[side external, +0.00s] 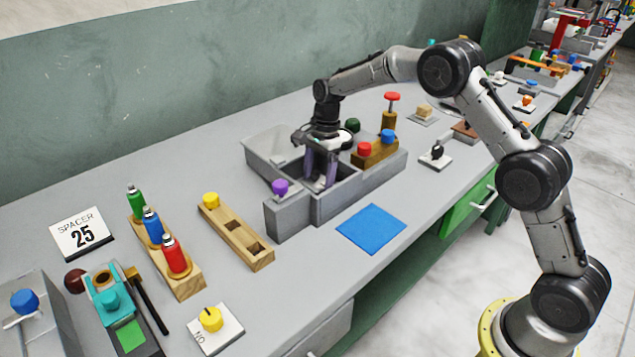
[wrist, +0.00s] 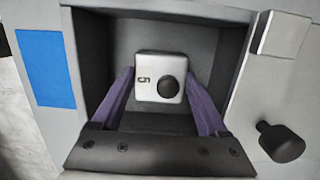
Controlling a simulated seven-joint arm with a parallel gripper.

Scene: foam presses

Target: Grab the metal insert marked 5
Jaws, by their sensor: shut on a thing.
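The metal insert marked 5 (wrist: 151,66) is a silver block with a round dark hole, seen in the wrist view inside a dark grey compartment. My gripper (wrist: 160,80) has its two purple fingers on either side of the insert, shut on it. In the side view my gripper (side external: 319,182) reaches down into the open compartment of the grey press box (side external: 336,204). The insert cannot be made out there, hidden by the fingers and the box walls.
Compartment walls stand close around my fingers. A purple knob (side external: 280,188) is at the box's front left; red (side external: 364,149) and blue (side external: 388,136) buttons sit on its right. A blue mat (side external: 371,228) lies in front. A wooden rack (side external: 235,235) stands left.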

